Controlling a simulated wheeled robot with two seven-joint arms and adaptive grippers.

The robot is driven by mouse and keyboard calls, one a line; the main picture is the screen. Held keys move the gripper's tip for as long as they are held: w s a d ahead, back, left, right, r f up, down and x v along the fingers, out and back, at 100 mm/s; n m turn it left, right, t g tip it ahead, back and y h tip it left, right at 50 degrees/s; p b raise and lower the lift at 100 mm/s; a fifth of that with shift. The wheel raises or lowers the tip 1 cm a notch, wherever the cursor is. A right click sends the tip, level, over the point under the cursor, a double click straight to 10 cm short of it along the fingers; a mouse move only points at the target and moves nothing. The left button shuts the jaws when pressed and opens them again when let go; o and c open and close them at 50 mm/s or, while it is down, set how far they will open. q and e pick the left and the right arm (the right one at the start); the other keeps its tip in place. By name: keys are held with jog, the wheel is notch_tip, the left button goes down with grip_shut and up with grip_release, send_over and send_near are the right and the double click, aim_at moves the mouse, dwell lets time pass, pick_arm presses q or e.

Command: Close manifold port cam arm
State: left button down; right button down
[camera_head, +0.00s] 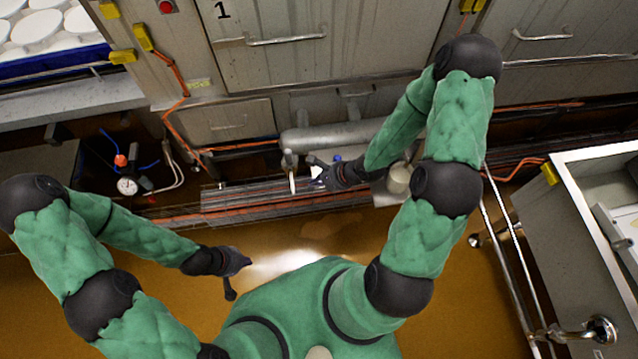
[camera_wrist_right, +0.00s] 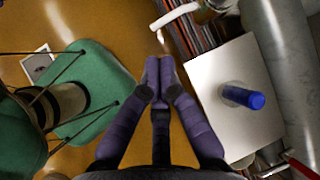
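The manifold is a grey horizontal pipe (camera_head: 335,135) under the cabinets, also at the right of the wrist view (camera_wrist_right: 277,55). A short white lever (camera_head: 292,184) hangs below its left end; I take it for the cam arm. A white bent handle shows at the top of the wrist view (camera_wrist_right: 176,17), probably the same lever. My right gripper (camera_head: 316,172) is just right of the lever; in the wrist view its fingertips (camera_wrist_right: 158,66) meet with nothing visible between them, apart from the white handle. My left gripper (camera_head: 238,275) is low over the floor, its fingers spread and empty.
A blue-capped part (camera_wrist_right: 243,97) stands on a pale plate (camera_wrist_right: 230,60) beside my right fingers. A pressure gauge (camera_head: 127,186) is at the left. A metal sink or tank (camera_head: 565,200) stands at the right. Orange cables run along the wall. The brown floor between is clear.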

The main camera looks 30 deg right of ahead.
aim_at(294, 189)
jog(key=b+x, duration=0.5)
jog(key=x, duration=0.4)
jog(key=shift+w+a+f+b, duration=0.1)
jog(key=shift+f+b, duration=0.2)
jog(key=shift+f, duration=0.1)
